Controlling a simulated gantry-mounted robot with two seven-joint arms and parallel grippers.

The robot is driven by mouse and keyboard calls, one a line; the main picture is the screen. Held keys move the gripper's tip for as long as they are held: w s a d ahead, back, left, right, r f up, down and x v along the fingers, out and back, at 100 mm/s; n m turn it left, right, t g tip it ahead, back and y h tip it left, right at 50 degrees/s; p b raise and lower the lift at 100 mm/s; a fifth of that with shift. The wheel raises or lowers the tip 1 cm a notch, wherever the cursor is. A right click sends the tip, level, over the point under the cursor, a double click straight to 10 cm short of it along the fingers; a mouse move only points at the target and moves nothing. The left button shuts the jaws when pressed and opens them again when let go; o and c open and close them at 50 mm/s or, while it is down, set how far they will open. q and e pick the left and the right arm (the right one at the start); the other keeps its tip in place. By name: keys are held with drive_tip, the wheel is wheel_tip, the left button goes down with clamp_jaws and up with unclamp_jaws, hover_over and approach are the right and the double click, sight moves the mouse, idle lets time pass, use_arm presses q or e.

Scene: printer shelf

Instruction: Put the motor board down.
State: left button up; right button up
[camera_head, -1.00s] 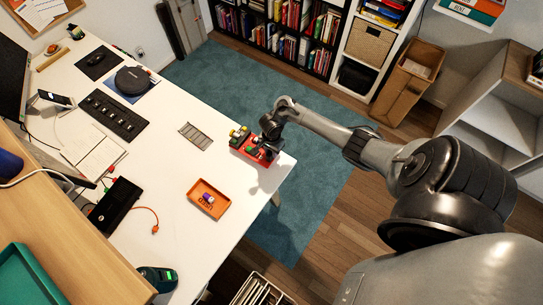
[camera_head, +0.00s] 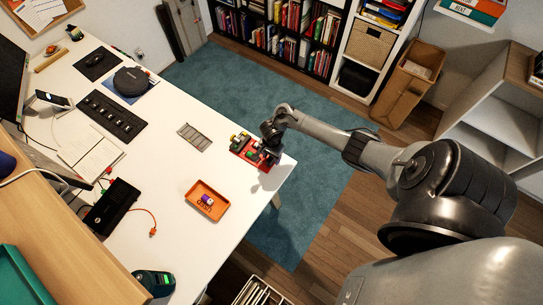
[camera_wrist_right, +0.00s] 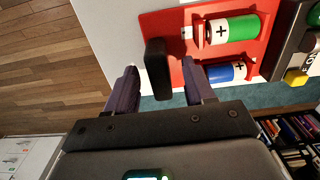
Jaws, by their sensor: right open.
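The red motor board (camera_head: 238,152) lies on the white desk near its right-hand corner, with coloured parts on it. In the right wrist view the board (camera_wrist_right: 225,52) carries a green battery (camera_wrist_right: 232,29) and a blue battery (camera_wrist_right: 228,71). My right gripper (camera_head: 268,152) is over the board's right part in the head view. Its open fingers (camera_wrist_right: 157,85) stand either side of a dark upright block (camera_wrist_right: 157,68), with gaps on both sides. I cannot tell whether this block belongs to the board. My left gripper is not in view.
A grey slotted strip (camera_head: 194,137) lies left of the board. The desk's right edge is close to the board, with floor and teal rug beyond. Bare desk surrounds the tray.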

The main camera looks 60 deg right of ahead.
drive_tip(key=shift+r, duration=0.15)
wheel_tip(320, 180, up, 10)
drive_tip(key=p, duration=0.6)
drive_tip(key=s+a+r+n+t+h, duration=0.1)
drive_tip(key=a+r+n+t, duration=0.1)
drive_tip(key=a+n, duration=0.45)
drive_tip(key=s+a+r+n+t, duration=0.1)
drive_tip(key=a+r+n, duration=0.1)
drive_tip(key=a+n, duration=0.4)
drive_tip(key=s+a+r+n+y, duration=0.1)
drive_tip(key=s+a+r+n, duration=0.7)
drive_tip(key=r, duration=0.5)
drive_tip(key=s+a, duration=0.2)
drive_tip(key=a, duration=0.1)
drive_tip(key=shift+s+r+t, duration=0.3)
drive_tip(key=shift+s+r, duration=0.05)
drive_tip(key=shift+s, duration=0.05)
